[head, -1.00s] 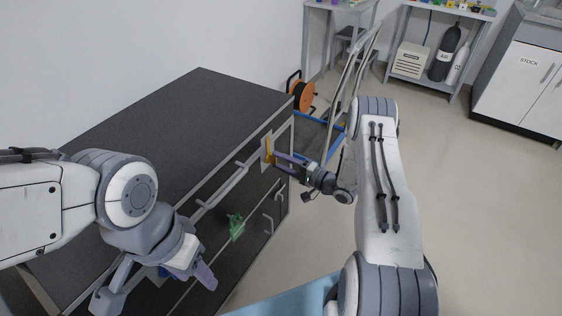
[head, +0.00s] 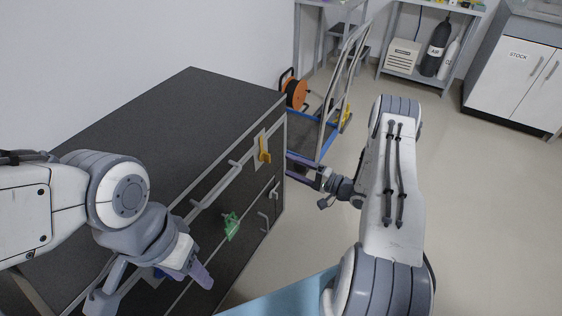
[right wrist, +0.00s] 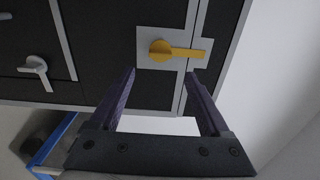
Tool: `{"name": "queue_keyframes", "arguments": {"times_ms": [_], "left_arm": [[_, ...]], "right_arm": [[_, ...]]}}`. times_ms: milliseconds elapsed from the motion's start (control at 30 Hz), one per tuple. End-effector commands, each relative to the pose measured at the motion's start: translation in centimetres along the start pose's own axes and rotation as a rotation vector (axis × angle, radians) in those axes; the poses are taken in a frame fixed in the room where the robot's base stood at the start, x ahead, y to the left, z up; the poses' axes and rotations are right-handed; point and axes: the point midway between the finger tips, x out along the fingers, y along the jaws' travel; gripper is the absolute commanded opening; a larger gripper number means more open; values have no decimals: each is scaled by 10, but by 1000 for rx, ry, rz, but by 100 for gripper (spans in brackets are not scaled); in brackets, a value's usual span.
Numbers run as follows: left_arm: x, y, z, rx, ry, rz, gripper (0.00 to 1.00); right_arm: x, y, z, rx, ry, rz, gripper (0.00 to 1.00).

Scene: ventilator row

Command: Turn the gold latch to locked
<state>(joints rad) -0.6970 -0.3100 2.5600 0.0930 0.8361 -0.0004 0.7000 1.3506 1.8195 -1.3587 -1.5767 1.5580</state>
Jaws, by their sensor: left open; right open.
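The gold latch (head: 263,152) is on a pale plate near the far right end of the dark cabinet's front. In the right wrist view the gold latch (right wrist: 178,51) has a round hub at left, and its handle points right across the pale strip at the panel edge. My right gripper (head: 290,166) is open and empty, apart from the latch and to its right in the head view. In the right wrist view the right gripper's fingers (right wrist: 160,74) are spread below the latch. My left gripper (head: 207,281) hangs low in front of the cabinet, away from the latch.
The dark cabinet (head: 165,120) has a grey bar handle (head: 218,187), a green latch (head: 231,226) lower down and a blue part half hidden by my left arm. A trolley (head: 335,100) and orange reel (head: 294,93) stand beyond. Floor at right is clear.

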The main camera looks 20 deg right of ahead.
Motion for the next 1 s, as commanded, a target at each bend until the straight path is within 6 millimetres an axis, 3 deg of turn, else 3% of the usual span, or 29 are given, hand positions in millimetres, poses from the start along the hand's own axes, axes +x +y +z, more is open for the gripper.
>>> {"name": "queue_keyframes", "arguments": {"times_ms": [133,333,833,1000], "left_arm": [[0,0,0,0,0,0,50],[0,0,0,0,0,0,50],[-1,0,0,0,0,0,50],[-1,0,0,0,0,0,50]], "right_arm": [[-24,0,-1,1,5,0,80],[-35,0,0,1,2,0,80],[-33,0,-1,-8,2,7,80],[-10,-9,-18,-179,38,152,80]]}}
